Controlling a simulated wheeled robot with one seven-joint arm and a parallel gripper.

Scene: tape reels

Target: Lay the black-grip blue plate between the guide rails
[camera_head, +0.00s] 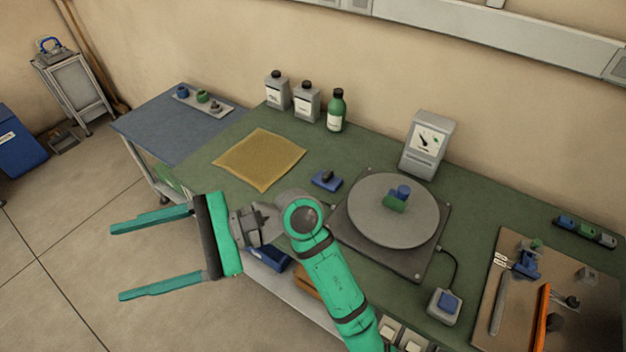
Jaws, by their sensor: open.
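A small blue plate with a black grip on top (327,181) lies on the green bench top, just left of the round grey turntable. My gripper (116,263) is open and empty, its two long teal fingers pointing left over the floor, in front of the bench and well away from the plate. On the brown board at the right, a grey bar (498,304) and an orange bar (541,322) run roughly parallel with a gap between them. I cannot tell for sure that these are the guide rails.
The turntable (370,222) carries a blue and green piece (398,197). Behind stand two grey cans (277,92), a green bottle (337,112) and a dial meter (427,145). A yellow mat (259,160) lies left of the plate. Another blue piece (525,266) sits on the board.

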